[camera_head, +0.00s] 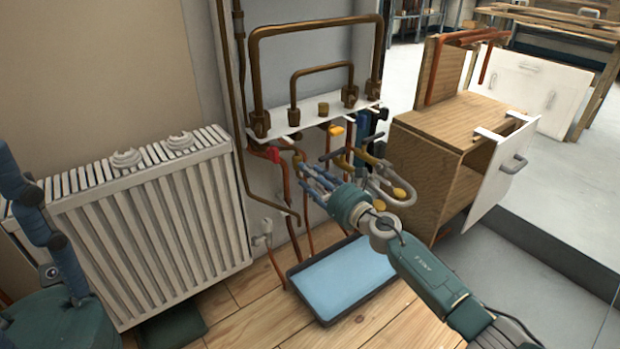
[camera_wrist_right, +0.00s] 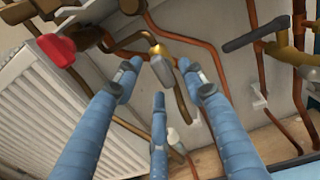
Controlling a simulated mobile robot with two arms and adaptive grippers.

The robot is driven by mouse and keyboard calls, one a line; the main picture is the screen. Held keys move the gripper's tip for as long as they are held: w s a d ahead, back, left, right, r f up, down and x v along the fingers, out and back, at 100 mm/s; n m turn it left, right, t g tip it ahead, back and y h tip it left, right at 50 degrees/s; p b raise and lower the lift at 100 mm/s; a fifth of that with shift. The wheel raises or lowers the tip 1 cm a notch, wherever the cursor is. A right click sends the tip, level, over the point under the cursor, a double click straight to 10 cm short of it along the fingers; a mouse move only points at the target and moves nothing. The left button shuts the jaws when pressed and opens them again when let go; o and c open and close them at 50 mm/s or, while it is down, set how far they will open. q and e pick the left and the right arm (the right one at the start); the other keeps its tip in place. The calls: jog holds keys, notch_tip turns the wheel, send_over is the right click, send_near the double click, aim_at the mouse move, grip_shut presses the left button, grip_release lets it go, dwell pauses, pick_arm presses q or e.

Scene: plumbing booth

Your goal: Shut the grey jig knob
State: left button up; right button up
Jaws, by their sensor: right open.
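The grey knob (camera_wrist_right: 161,70) shows in the right wrist view as a small grey handle on a brassy valve stem, in front of the pale wall. It appears between the tips of my right gripper (camera_wrist_right: 160,82), whose blue fingers are spread apart. Whether any finger touches it, I cannot tell. In the head view my right gripper (camera_head: 315,181) reaches in below the white pipe shelf, and the grey knob is not clear there among the fingers and pipes. My left gripper is out of the head view; only part of my left arm shows at the left edge.
A red knob (camera_wrist_right: 56,48) is left of the grey one, and a dark lever (camera_wrist_right: 256,32) is to the right. Copper pipes surround the fingers. A white radiator (camera_head: 150,225), a blue tray (camera_head: 343,280) and a wooden cabinet (camera_head: 430,180) stand around.

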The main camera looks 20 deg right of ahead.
jog(key=shift+w+a, duration=0.1)
jog(key=shift+w, duration=0.25)
